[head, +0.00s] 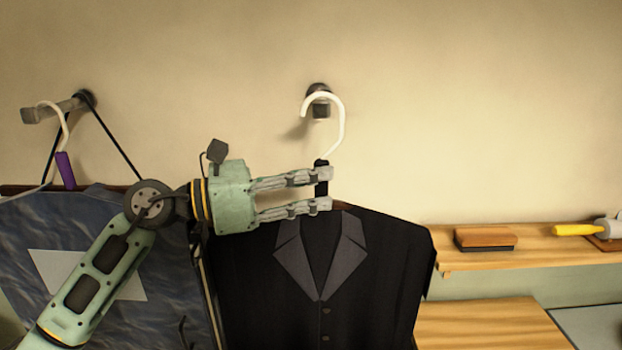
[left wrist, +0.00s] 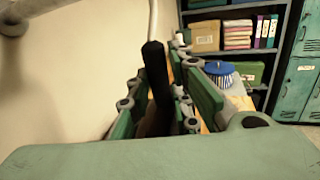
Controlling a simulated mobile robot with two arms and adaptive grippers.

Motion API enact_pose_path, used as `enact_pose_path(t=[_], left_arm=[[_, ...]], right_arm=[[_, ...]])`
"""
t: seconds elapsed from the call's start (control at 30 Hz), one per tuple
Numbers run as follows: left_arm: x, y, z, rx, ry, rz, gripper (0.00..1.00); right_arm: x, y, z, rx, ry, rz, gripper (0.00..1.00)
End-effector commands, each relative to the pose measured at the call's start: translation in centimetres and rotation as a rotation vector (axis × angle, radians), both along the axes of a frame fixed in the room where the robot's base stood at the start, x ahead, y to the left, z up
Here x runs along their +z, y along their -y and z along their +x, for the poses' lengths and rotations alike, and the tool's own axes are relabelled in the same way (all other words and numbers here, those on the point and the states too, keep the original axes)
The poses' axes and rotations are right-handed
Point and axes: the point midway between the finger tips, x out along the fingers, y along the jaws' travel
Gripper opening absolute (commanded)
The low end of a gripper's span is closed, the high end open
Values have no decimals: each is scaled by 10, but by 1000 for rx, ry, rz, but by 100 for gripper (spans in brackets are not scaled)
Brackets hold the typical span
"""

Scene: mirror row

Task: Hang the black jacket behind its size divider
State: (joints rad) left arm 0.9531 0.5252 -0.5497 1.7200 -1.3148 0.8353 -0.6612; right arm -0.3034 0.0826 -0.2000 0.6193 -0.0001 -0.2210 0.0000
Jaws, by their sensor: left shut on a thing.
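The black jacket (head: 375,270) hangs upright from a hanger with a white hook (head: 341,125) and a black neck. My left gripper (head: 322,191) is shut on the hanger's black neck, just above the jacket collar. In the left wrist view the black neck (left wrist: 155,75) stands between the fingers. The white hook overlaps a dark wall peg (head: 320,108); I cannot tell whether it rests on it. I cannot make out a size divider. My right gripper is not in view.
At right, a wooden shelf (head: 560,250) holds a brush (head: 485,240) and a yellow-handled tool (head: 578,230).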

Motion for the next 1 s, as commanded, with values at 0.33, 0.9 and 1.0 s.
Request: enact_pose_path(t=[0.33, 0.9, 1.0], left_arm=[[2, -1, -28, 1, 3, -2, 0], [2, -1, -72, 1, 2, -3, 0], [3, 0, -79, 1, 4, -2, 0]], right_arm=[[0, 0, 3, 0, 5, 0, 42], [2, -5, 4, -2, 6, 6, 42], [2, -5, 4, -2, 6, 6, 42]])
